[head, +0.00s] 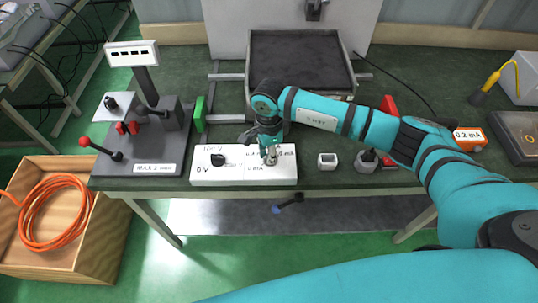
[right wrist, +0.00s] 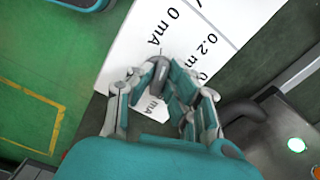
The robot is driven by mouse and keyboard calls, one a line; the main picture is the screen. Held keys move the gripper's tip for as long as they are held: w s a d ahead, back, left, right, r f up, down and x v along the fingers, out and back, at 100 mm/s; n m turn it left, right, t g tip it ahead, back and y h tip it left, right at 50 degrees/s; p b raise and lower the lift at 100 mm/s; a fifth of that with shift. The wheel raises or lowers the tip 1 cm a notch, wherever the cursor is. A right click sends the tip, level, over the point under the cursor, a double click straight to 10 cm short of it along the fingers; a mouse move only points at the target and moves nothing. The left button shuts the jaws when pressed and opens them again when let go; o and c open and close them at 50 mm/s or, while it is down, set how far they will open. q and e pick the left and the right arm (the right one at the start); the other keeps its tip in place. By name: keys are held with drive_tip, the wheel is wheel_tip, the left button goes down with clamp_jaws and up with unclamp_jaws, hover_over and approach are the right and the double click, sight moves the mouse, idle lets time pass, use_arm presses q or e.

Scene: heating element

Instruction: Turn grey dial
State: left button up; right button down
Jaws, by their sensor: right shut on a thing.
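A white control box (head: 230,176) lies near the front edge of the dark table. It carries a black dial (head: 218,159) on its left half, by the "0 V" marking. The grey dial (right wrist: 160,74) is on the right half, among the mA markings, and shows in the right wrist view. My right gripper (head: 269,157) comes down over that half and is shut on the grey dial; its fingers hide part of the dial and of the scale. My left gripper is not in view.
A grey stand with a red-knobbed lever (head: 85,141) is left of the box. A dark tray (head: 300,60) lies behind. A wooden crate (head: 95,235) with orange cable stands at left.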

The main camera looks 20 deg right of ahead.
drive_tip(key=m+b, duration=0.1)
drive_tip(key=m, duration=0.1)
drive_tip(key=m+b, duration=0.2)
drive_tip(key=shift+w+f+m, duration=0.15)
drive_tip(key=shift+m, duration=0.15)
drive_tip(key=m+b, duration=0.2)
drive_tip(key=m, duration=0.2)
drive_tip(key=shift+d+m, duration=0.1)
drive_tip(key=shift+m, duration=0.2)
drive_tip(key=shift+r, duration=0.2)
drive_tip(key=c, duration=1.3)
unclamp_jaws()
wheel_tip(320, 180, up, 12)
